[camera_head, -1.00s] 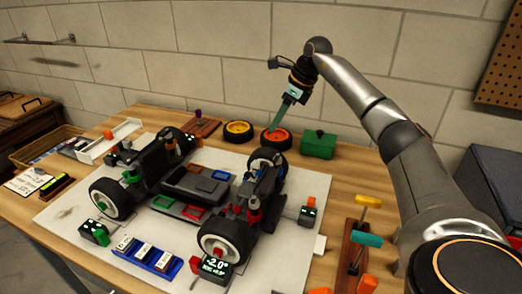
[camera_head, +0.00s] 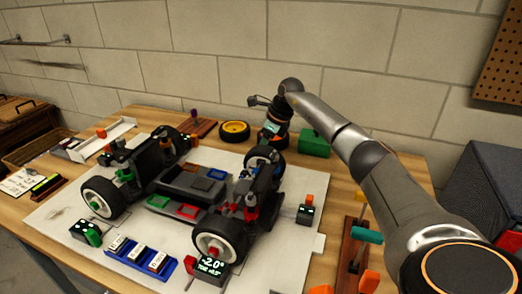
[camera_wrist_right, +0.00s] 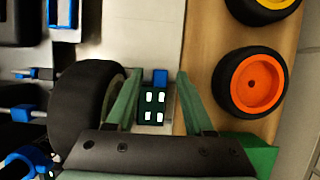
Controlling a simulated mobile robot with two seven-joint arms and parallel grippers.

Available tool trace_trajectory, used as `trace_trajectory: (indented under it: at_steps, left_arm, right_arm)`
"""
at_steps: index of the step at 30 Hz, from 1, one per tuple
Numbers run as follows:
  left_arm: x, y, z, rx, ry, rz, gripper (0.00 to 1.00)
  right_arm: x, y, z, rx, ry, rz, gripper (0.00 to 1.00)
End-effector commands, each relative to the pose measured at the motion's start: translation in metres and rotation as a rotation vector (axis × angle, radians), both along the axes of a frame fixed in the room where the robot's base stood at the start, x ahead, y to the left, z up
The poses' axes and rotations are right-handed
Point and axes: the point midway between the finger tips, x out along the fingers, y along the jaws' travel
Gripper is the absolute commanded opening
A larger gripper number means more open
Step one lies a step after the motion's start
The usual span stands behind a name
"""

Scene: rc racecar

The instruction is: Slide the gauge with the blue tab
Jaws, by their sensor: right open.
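In the right wrist view, the gauge with the blue tab (camera_wrist_right: 160,77) is a small dark green block with several pale lit marks (camera_wrist_right: 153,105). It sits on the pale mat beside a black tyre (camera_wrist_right: 90,108) of the car. My right gripper (camera_wrist_right: 159,84) is open, with one green finger on each side of the gauge; I cannot tell whether they touch it. In the head view, my right gripper is low behind the car's far right wheel (camera_head: 262,160), its fingers mostly hidden, and I cannot make out the gauge there. My left gripper is not in view.
An orange-rimmed wheel (camera_wrist_right: 251,84) and a yellow-rimmed wheel (camera_head: 235,131) lie near the gripper on the wooden bench. A green box (camera_head: 314,142) stands to the right. An orange-tabbed gauge (camera_head: 307,210) stands nearer, at the mat's right side. The wall is behind.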

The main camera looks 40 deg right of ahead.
Motion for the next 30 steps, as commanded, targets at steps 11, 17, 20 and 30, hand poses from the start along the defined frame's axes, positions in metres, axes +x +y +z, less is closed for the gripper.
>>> trace_trajectory:
  at_steps: [11, 17, 20, 30]
  left_arm:
    - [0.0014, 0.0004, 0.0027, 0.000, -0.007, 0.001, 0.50]
    - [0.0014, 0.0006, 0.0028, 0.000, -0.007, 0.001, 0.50]
    - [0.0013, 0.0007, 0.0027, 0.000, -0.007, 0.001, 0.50]
    - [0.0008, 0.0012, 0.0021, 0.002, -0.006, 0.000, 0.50]
  right_arm:
    - [-0.0001, -0.0001, 0.0001, 0.000, 0.000, 0.000, 0.34]
    - [-0.0001, -0.0002, 0.0001, 0.000, 0.000, 0.000, 0.12]
    - [-0.0001, -0.0002, 0.0002, 0.000, 0.000, 0.000, 0.01]
    - [-0.0001, -0.0003, 0.0003, 0.000, 0.000, 0.000, 0.00]
